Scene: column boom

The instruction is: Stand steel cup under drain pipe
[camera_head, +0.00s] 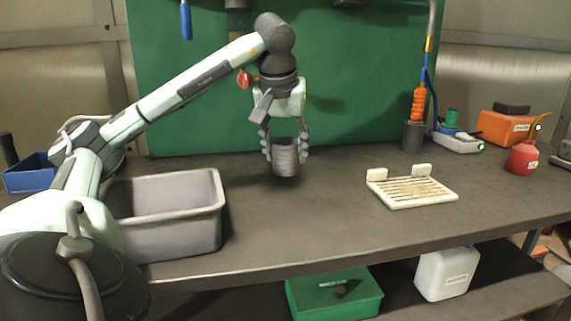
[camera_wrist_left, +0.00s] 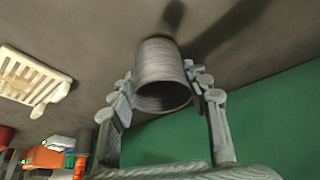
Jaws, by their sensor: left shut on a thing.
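The steel cup (camera_head: 286,160), grey and ribbed, is in my left gripper (camera_head: 285,147), which points down over the bench. The gripper's fingers are shut on the cup's sides near its rim. The cup looks upright and seems a little above the bench top. In the left wrist view, the cup (camera_wrist_left: 162,65) sits between the fingers of the left gripper (camera_wrist_left: 163,90), its open mouth facing the camera. A thin grey pipe (camera_head: 432,22) comes down at the top right. I cannot tell whether it is the drain pipe. My right gripper is not in view.
A grey bin (camera_head: 168,222) stands at left on the bench. A white slatted rack (camera_head: 412,190) lies right of the cup. A dark cylinder with an orange piece (camera_head: 414,120), an orange box (camera_head: 508,127) and a red oil can (camera_head: 522,160) stand farther right.

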